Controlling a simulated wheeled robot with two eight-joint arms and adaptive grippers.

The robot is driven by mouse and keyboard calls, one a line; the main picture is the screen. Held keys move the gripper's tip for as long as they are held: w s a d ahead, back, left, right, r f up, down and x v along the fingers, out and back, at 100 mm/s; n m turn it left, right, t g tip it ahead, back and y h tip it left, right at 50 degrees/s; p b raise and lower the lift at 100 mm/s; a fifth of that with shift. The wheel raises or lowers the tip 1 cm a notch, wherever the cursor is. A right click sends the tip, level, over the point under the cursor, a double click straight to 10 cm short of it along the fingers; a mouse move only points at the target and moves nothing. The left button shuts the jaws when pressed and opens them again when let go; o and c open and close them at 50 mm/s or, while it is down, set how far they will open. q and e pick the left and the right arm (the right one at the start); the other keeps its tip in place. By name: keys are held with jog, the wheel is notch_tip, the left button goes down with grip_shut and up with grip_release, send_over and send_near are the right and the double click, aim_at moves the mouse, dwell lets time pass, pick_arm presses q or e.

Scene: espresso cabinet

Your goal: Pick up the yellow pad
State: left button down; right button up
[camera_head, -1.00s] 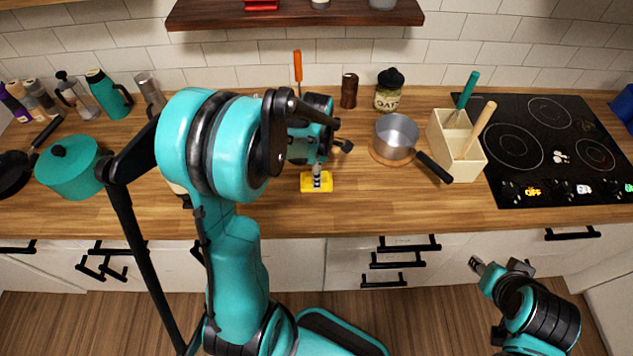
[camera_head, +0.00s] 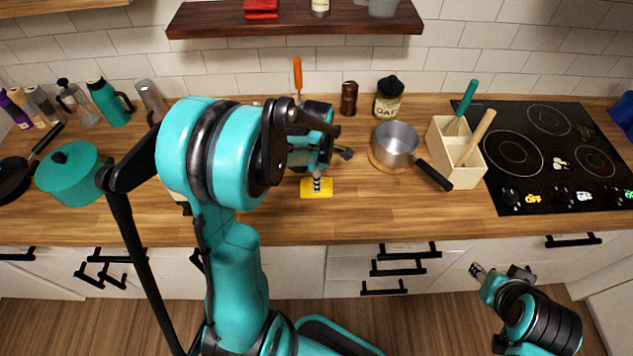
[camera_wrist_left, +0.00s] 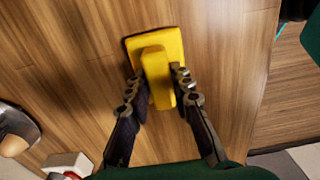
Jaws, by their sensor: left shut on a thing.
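The yellow pad (camera_head: 324,193) is at the middle of the wooden counter, near its front edge. In the left wrist view the yellow pad (camera_wrist_left: 172,46) is a flat slab with a raised yellow grip block on top. My left gripper (camera_head: 317,180) points down onto it, and in the left wrist view its fingers (camera_wrist_left: 157,84) are closed on both sides of the raised block. I cannot tell whether the pad touches the counter. My right gripper (camera_head: 478,271) is at lower right, in front of the drawers, away from the pad; its fingers are too small to read.
A saucepan (camera_head: 396,141) sits on a round wooden trivet right of the pad. A cream utensil box (camera_head: 456,152) and the black cooktop (camera_head: 551,165) are farther right. A teal pot (camera_head: 70,172) stands at left.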

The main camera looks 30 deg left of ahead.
pick_arm(q)
jog(key=r, duration=0.1)
jog(key=d+r+p, duration=0.1)
jog(key=r, duration=0.2)
jog(key=shift+w+d+r, duration=0.15)
jog(key=shift+w+r, duration=0.05)
jog(key=shift+w, duration=0.05)
jog(key=w+d+r+p, duration=0.2)
jog(key=w+d+r, duration=0.2)
jog(key=d, duration=0.5)
jog(key=shift+w+d+r, duration=0.2)
jog(key=shift+r, duration=0.75)
jog(key=shift+f, duration=0.1)
